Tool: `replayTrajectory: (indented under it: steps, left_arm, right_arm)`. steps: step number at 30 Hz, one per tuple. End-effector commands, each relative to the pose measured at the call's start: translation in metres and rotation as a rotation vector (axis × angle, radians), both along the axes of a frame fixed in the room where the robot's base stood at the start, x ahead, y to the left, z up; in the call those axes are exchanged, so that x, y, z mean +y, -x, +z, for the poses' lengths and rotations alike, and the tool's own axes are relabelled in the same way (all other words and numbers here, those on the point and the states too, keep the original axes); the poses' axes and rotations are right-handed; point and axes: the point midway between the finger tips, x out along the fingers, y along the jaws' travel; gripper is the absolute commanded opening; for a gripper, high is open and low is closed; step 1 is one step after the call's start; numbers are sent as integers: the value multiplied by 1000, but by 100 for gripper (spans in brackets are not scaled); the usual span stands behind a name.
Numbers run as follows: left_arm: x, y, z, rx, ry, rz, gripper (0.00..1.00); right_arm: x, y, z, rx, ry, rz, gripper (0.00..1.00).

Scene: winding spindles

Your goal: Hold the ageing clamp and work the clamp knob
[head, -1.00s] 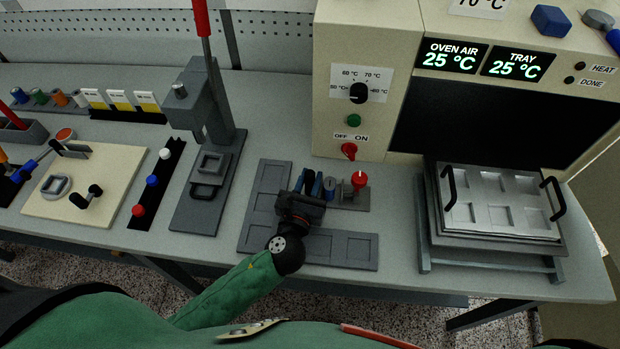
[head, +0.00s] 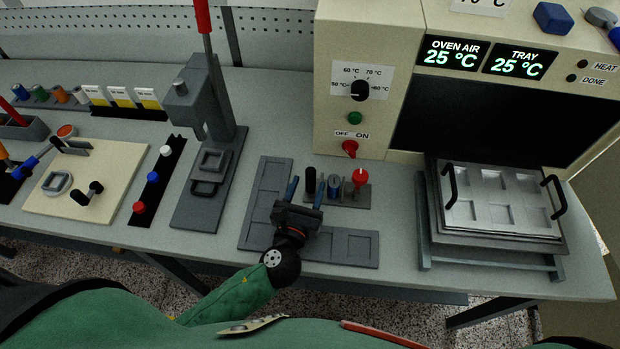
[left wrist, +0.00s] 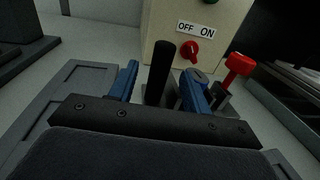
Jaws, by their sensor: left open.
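The ageing clamp (head: 348,197) stands on the bench in front of the oven, a small grey base. It carries an upright black post (head: 310,180) at its left, a dark blue and grey part in the middle and a red clamp knob (head: 360,178) at its right. My left gripper (head: 305,190) is open, with its blue fingers on either side of the black post. In the left wrist view the black post (left wrist: 158,72) stands between the fingers, with a gap on both sides. The red knob (left wrist: 239,64) is right of the right finger. My right gripper is not in view.
An L-shaped grey tray (head: 265,200) with square recesses lies under and beside my left gripper. The oven (head: 365,50) stands behind, its red switch (head: 350,149) close above the clamp. A metal mould tray (head: 500,205) is at the right, a lever press (head: 208,165) at the left.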

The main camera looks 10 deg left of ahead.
Motion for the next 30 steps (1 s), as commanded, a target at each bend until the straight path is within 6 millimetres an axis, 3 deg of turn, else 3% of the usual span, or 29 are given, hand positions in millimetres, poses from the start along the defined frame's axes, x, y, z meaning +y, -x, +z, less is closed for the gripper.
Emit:
replayTrajectory:
  steps: [9, 15, 30]
  left_arm:
    - [7, 49, -1, 3, 0, 0, 48]
    - [11, 71, -1, 2, -1, 0, 48]
    - [13, 84, 0, 0, 0, 0, 48]
  right_arm:
    - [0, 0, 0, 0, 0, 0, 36]
    - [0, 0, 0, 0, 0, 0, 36]
    - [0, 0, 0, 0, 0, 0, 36]
